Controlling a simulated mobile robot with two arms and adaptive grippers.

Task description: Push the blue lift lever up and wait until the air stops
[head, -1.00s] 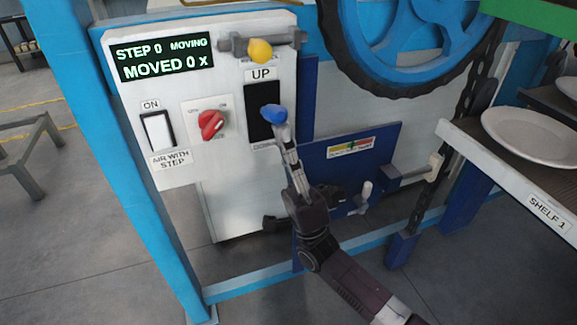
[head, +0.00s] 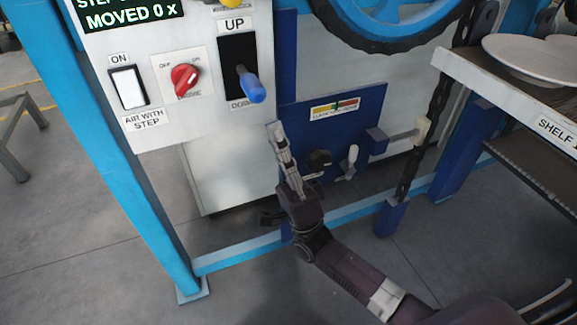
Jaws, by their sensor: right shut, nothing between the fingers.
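The blue lift lever (head: 252,88) sticks out of a black slot (head: 231,55) on the white control panel. UP is printed above the slot and DOWN below it. The lever's stem leaves the slot near mid-height, and its handle slants down to the right over the DOWN end. My right gripper (head: 275,130) is shut and empty, pointing up, below and slightly right of the handle, with a visible gap. The display (head: 130,12) reads MOVED 0 x; its top line is cut off. My left gripper is not in view.
Left of the slot are a red knob (head: 185,78) and a white ON switch (head: 129,87). A yellow knob (head: 231,2) is cut off at the top. A blue plate (head: 365,107) with a small white-handled lever (head: 349,160) lies to the right. A shelf (head: 500,95) holds white plates.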

